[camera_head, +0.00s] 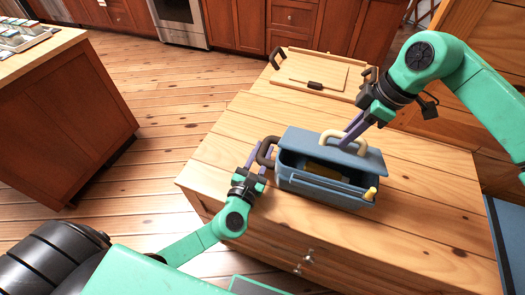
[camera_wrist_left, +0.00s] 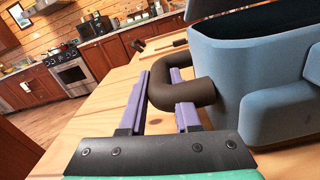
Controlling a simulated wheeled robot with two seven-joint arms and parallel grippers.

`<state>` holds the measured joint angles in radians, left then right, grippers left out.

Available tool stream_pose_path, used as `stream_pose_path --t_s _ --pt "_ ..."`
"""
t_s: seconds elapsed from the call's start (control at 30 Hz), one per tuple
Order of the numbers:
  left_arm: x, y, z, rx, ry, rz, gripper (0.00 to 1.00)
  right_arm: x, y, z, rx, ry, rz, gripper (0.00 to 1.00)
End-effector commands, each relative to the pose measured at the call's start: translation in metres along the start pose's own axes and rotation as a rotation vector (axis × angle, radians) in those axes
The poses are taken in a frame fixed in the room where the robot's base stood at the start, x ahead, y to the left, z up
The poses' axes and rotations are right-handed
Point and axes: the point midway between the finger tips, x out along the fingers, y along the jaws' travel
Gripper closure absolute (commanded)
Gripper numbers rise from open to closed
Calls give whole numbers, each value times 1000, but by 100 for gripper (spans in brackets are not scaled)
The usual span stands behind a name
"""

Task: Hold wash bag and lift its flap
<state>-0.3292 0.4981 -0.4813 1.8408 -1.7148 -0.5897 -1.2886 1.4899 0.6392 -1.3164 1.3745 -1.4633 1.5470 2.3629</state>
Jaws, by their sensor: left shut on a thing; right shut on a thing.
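The blue wash bag (camera_head: 310,188) stands on the wooden cabinet top, its flap (camera_head: 310,143) raised and tilted back, showing the dark inside with something yellow in it. My left gripper (camera_head: 262,162) is shut on the dark side handle (camera_head: 266,150) at the bag's left end. In the left wrist view the purple fingers lie either side of the brown handle (camera_wrist_left: 205,93), beside the bag's wall (camera_wrist_left: 232,75). My right gripper (camera_head: 352,135) is shut on the cream handle (camera_head: 331,136) on the flap. A cream knob (camera_head: 371,193) shows at the bag's front right corner.
A wooden tray (camera_head: 312,75) with dark handles lies behind the bag. The cabinet top (camera_head: 420,200) is clear to the bag's right. A counter (camera_head: 45,45) with small items stands at the far left, with open floor between.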

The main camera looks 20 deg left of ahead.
Motion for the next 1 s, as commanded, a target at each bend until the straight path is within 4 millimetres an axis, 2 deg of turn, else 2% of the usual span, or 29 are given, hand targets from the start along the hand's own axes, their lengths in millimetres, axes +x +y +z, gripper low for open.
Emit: stream_pose_path --t_s 0.4,0.73,1.0 --pt "-1 -2 -3 0 7 -6 100 -4 6 -1 0 0 1 91" --pt "-1 -2 -3 1 7 -6 100 -10 23 -4 2 -1 1 90" --pt "-1 -2 -3 0 7 -6 100 -11 24 -4 0 -1 1 91"
